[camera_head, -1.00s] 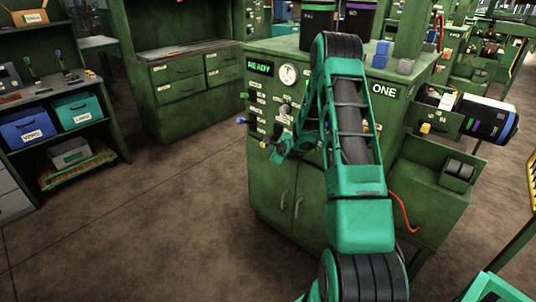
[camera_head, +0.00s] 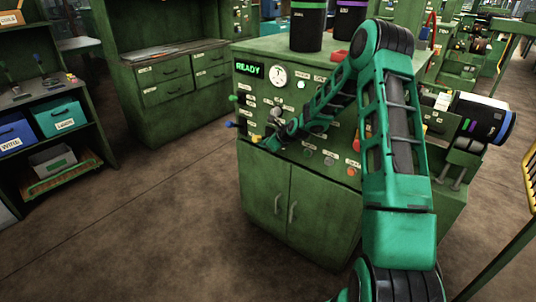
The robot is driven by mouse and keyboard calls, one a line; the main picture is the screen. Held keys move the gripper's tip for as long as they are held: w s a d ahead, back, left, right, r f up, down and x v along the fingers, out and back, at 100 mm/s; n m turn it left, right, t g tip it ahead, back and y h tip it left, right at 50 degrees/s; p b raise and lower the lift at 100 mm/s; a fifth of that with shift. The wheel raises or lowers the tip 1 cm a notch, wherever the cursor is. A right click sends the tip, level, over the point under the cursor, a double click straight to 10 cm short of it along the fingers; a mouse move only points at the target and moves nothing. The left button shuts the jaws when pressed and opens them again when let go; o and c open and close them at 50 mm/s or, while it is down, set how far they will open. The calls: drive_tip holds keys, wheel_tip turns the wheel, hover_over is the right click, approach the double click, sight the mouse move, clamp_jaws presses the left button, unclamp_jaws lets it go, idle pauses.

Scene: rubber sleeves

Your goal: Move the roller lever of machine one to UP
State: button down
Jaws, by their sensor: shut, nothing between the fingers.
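Machine one (camera_head: 262,185) is the green cabinet in the middle, with a lit READY display (camera_head: 249,68) and a dial on its front panel. Levers stick out at the panel's left edge: one with a green knob (camera_head: 233,98), one with a blue knob (camera_head: 230,124) and a pale yellow knob (camera_head: 256,138) lower down. Their labels are too small to read, so I cannot tell which is the roller lever or its position. Contact cannot be made out. My arm hides much of the panel's right part.
Two dark canisters (camera_head: 308,25) stand on the machine top. A dark roller (camera_head: 487,118) juts out at its right side. A shelf with bins (camera_head: 60,117) stands at the left, a drawer cabinet (camera_head: 166,95) behind. The floor (camera_head: 160,220) at front left is clear.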

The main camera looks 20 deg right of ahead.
drive_tip(key=shift+r, duration=0.75)
wheel_tip(320, 180, down, 4)
drive_tip(key=s+d, duration=0.1)
drive_tip(key=d+v, duration=0.1)
drive_tip(key=v, duration=0.9)
idle(0.4)
